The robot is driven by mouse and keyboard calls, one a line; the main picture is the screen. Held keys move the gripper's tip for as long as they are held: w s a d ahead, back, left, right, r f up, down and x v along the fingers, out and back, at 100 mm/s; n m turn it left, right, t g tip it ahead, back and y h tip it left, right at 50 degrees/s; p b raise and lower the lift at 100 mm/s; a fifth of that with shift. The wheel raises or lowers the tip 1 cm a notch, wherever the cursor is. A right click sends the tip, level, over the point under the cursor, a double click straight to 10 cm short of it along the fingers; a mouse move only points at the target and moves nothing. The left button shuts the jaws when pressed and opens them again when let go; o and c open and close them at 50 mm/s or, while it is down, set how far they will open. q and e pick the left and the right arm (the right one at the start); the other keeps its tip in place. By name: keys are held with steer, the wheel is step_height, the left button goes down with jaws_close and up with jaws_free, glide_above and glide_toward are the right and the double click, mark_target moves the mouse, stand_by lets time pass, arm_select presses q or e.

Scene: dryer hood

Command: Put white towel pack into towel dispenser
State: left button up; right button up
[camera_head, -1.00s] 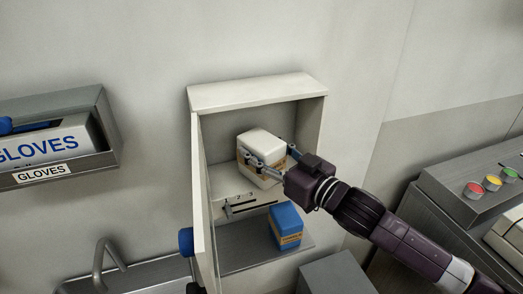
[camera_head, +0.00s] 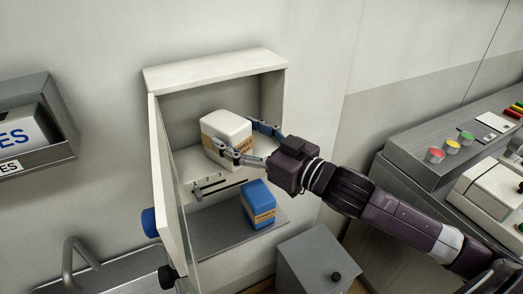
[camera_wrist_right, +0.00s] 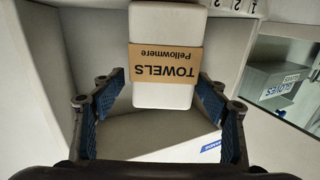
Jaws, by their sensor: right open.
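The white towel pack (camera_head: 226,128) with a brown paper band sits inside the open towel dispenser (camera_head: 215,66), on its upper shelf. In the right wrist view the white towel pack (camera_wrist_right: 165,94) shows its band reading TOWELS, upside down. My right gripper (camera_head: 252,140) reaches into the dispenser from the right with its fingers spread. In the right wrist view the blue finger pads of my right gripper (camera_wrist_right: 168,105) stand on both sides of the pack, with gaps visible. My left gripper is not in view.
A blue pack (camera_head: 257,205) stands on the grey lower ledge. The dispenser door (camera_head: 170,190) is swung open at the left, with a blue knob (camera_head: 149,222). A grey bin (camera_head: 316,265) stands below right. A glove box holder (camera_head: 38,125) hangs at the left.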

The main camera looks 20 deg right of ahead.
steer(key=b+v, duration=0.1)
steer(key=v, duration=0.4)
steer(key=shift+a+f+b, duration=0.1)
steer(key=shift+f+b, duration=0.05)
steer(key=shift+b, duration=0.25)
steer(key=shift+s+d+r+p, duration=0.3)
steer(key=shift+s+p, duration=0.25)
steer(key=shift+p, duration=0.3)
steer(key=shift+p+v, duration=0.7)
steer(key=shift+v, duration=0.3)
steer(key=shift+f, duration=0.1)
